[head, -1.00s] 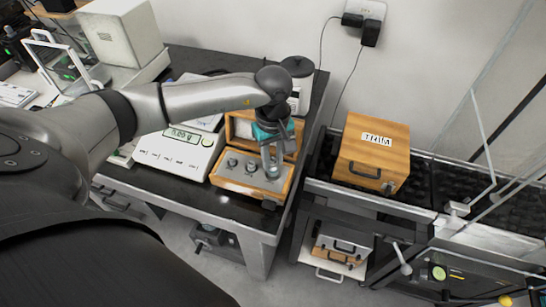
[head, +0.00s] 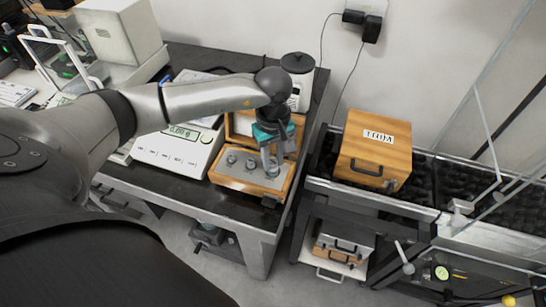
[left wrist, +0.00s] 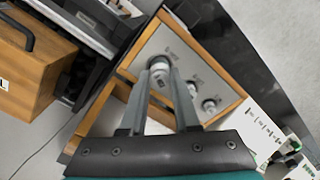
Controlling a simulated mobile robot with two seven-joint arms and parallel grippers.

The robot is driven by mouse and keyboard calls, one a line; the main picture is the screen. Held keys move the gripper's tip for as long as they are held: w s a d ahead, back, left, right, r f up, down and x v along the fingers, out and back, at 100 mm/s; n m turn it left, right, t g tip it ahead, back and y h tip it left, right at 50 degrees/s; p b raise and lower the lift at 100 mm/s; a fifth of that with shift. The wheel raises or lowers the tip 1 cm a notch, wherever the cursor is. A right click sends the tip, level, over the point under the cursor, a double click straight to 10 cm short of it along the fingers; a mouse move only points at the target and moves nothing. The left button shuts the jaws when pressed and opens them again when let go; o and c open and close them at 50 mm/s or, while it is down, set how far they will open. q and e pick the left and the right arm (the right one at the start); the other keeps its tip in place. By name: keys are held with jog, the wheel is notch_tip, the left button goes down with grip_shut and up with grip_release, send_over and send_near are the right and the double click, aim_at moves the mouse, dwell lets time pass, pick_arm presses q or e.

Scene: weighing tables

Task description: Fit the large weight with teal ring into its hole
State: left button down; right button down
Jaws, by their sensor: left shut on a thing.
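The large weight with teal ring (left wrist: 160,66) is between the fingertips of my left gripper (left wrist: 164,76). In the head view my left gripper (head: 271,167) points down over the right end of the open wooden weight box (head: 243,187). The weight stands upright at the grey panel (left wrist: 213,64) of the box. Its lower end is hidden, so I cannot tell how deep it sits in its hole. Two smaller weights (left wrist: 194,88) (left wrist: 209,105) stand in the panel beside it. My right gripper is not in view.
A white balance (head: 175,150) stands close to the box's left. The box's raised lid (head: 240,125) is behind my gripper. A wooden case (head: 374,150) with a handle sits on the neighbouring stand to the right. The table's front edge is just before the box.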

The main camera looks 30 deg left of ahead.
pick_arm(q)
jog(key=shift+f+b, duration=0.5)
jog(key=shift+f, duration=0.15)
jog(key=c, duration=0.6)
grip_release()
jog(key=shift+o, duration=0.2)
notch_tip(320, 180, up, 15)
jog(key=p, duration=0.1)
jog(key=shift+r, duration=0.15)
